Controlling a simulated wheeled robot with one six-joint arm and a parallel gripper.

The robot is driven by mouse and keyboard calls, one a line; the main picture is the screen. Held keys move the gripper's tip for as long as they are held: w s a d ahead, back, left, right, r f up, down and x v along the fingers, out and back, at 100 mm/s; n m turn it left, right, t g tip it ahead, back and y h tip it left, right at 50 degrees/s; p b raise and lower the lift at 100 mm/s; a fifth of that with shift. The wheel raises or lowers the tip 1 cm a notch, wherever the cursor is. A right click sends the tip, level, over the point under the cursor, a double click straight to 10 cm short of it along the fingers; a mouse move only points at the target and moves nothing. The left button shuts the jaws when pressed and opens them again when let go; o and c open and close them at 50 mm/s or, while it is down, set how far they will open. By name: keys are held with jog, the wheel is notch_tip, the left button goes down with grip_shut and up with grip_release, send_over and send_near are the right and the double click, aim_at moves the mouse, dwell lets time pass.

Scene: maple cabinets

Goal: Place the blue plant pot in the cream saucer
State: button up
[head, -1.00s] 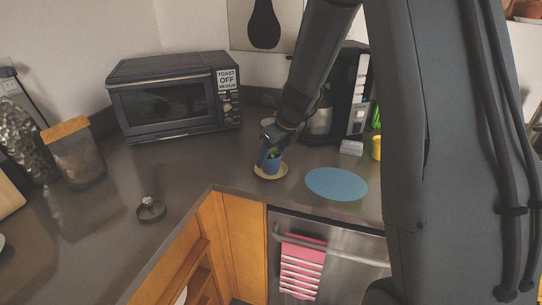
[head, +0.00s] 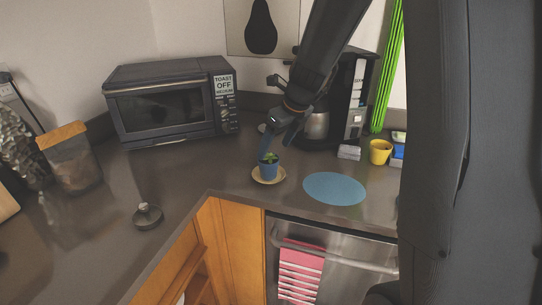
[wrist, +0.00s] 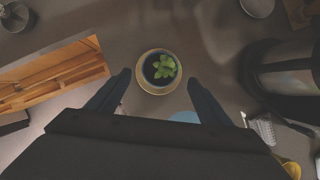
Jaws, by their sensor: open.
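The blue plant pot (head: 269,170) with a small green plant stands upright in the cream saucer (head: 257,178) on the counter near the inner corner. In the wrist view the pot (wrist: 149,75) sits inside the ring of the saucer (wrist: 142,86), seen from above. My gripper (head: 272,147) is above the pot in the head view. In the wrist view the two fingers of my gripper (wrist: 159,80) are spread wide, one on each side of the pot, with nothing between them held.
A blue round mat (head: 335,188) lies right of the saucer. Behind are a toaster oven (head: 170,103) and a coffee maker (head: 352,100). A yellow pot (head: 380,152) stands to the right, and a small dark round object (head: 148,215) lies left. Counter around the saucer is clear.

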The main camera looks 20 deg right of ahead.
jog(key=s+a+f+n+g+h, duration=0.1)
jog(key=s+f+n, duration=0.1)
jog(key=s+n, duration=0.9)
jog(key=s+a+f+n+g+h, duration=0.1)
jog(key=s+f+n, duration=0.2)
jog(key=s+n, duration=0.9)
jog(key=n, duration=0.7)
jog(key=shift+s+g, duration=0.15)
jog(key=shift+g, duration=0.25)
jog(key=shift+f, duration=0.1)
jog(key=shift+f+b, duration=0.2)
jog(key=shift+b, duration=0.2)
